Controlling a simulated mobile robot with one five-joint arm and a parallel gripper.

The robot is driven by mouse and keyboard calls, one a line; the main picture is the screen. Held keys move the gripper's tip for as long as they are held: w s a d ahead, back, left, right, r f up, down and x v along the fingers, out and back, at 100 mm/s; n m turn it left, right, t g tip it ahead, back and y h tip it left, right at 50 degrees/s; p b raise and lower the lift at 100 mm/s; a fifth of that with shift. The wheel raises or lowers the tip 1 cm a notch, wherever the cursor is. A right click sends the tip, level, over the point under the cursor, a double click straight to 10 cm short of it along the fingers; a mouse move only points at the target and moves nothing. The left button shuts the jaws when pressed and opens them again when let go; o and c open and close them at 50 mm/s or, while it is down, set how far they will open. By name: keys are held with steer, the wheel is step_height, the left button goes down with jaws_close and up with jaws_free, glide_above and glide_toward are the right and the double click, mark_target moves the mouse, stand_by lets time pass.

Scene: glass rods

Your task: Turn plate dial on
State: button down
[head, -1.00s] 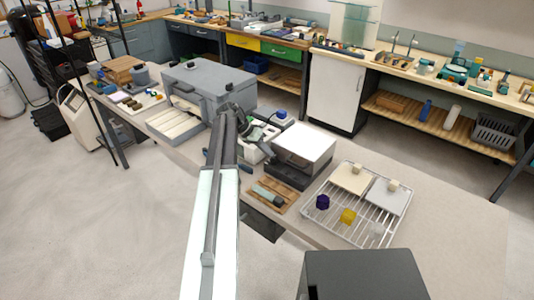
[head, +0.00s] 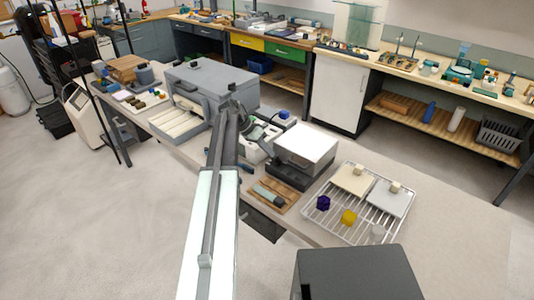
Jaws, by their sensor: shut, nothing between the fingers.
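The plate (head: 307,143) has a white square top on a dark grey body. It stands on the light bench, right of my arm. Its dial cannot be made out in the head view. My gripper (head: 268,151) is small and dark here, at the end of my arm, close to the plate's left side. It is shut with nothing in it. I cannot tell whether it touches the plate.
A wooden tray (head: 259,205) with a grey-blue tool lies in front of the plate. Right of it is a wire rack (head: 334,217) with small coloured blocks and two pale slabs. A large grey box (head: 205,84) stands left. A white device (head: 258,137) is behind my gripper.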

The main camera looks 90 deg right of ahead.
steer(key=shift+s+d, duration=0.1)
stand_by(0.3)
steer(key=shift+d, duration=0.6)
steer(key=shift+w+d+r, duration=0.1)
steer(key=shift+w, duration=0.1)
steer(key=shift+r, duration=0.1)
